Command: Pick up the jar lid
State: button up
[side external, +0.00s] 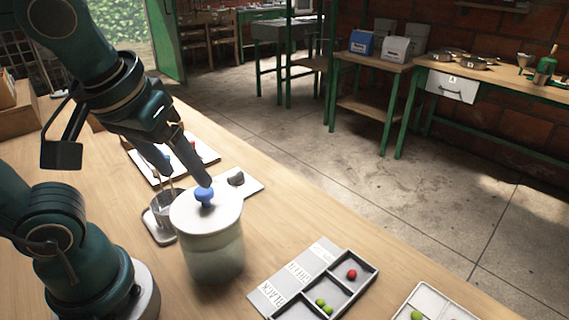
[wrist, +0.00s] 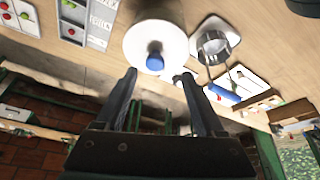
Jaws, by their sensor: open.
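The jar (side external: 215,258) is a pale, translucent cylinder standing on the wooden table. Its round white lid (side external: 222,215) sits on top, with a blue knob (side external: 205,197) in the middle. In the wrist view the lid (wrist: 140,40) is at top centre and its knob (wrist: 155,62) shows just beyond and between my fingertips. My gripper (wrist: 158,75) is open, its two dark fingers apart with nothing between them. In the side view my gripper (side external: 190,172) hangs above the lid, one fingertip close to the knob; I cannot tell whether it touches.
A labelled sorting tray (side external: 290,280) with red and green balls is to the right, and a white tray (side external: 440,300) beyond.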

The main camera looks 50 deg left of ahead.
aim_at(202, 192)
jog(key=shift+w+d+r, duration=0.25)
jog(key=shift+w+r, duration=0.05)
jog(key=shift+d+f, duration=0.15)
jog(key=shift+m, duration=0.3)
jog(key=shift+x, duration=2.45)
jog(key=shift+c, duration=0.3)
grip_shut()
